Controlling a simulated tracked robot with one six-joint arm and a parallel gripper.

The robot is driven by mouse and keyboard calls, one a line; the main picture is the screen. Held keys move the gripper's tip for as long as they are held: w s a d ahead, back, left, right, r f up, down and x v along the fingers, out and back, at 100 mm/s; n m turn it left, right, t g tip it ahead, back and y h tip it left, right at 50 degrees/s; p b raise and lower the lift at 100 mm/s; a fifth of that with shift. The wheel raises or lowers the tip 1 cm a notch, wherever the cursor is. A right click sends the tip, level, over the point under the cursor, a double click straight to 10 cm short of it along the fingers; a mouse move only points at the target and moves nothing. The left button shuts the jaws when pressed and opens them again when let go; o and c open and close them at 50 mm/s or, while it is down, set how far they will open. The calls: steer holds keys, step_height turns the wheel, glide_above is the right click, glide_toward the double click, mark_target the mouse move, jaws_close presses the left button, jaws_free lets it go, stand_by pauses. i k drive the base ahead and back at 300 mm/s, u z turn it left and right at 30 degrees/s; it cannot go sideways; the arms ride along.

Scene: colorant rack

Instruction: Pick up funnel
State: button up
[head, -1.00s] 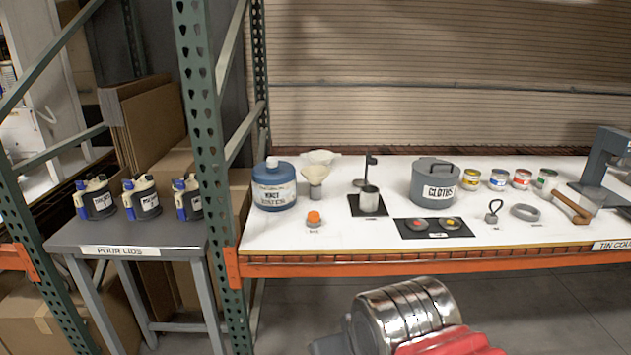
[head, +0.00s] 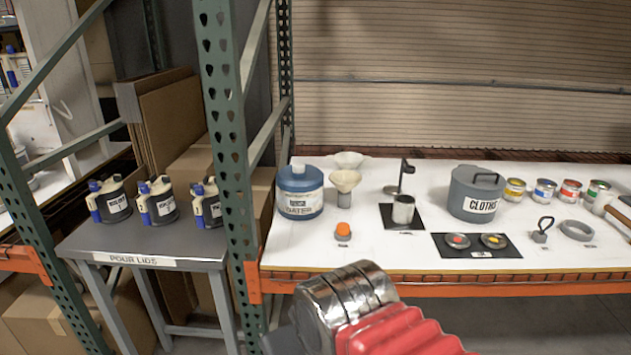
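A cream funnel (head: 345,180) stands wide end up on a grey support on the white shelf, just right of the blue water container (head: 299,192). A second pale, wide-mouthed shape (head: 350,160) is behind it and partly covered; I cannot tell if it is also a funnel. Only the shiny metal and red parts of my arm show, low in the head view in front of the shelf edge. My gripper's fingertips do not show, and nothing is seen touching the funnel.
A green rack upright (head: 226,150) stands left of the water container. An orange-capped item (head: 343,230) sits in front of the funnel. A metal cup (head: 403,209) on a black mat and a grey cloths pot (head: 476,193) are to the right. An orange beam (head: 440,290) edges the shelf.

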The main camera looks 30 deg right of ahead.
mark_target(344, 180)
steer(key=u, duration=0.2)
steer(key=i, duration=1.05)
steer(key=z, duration=0.25)
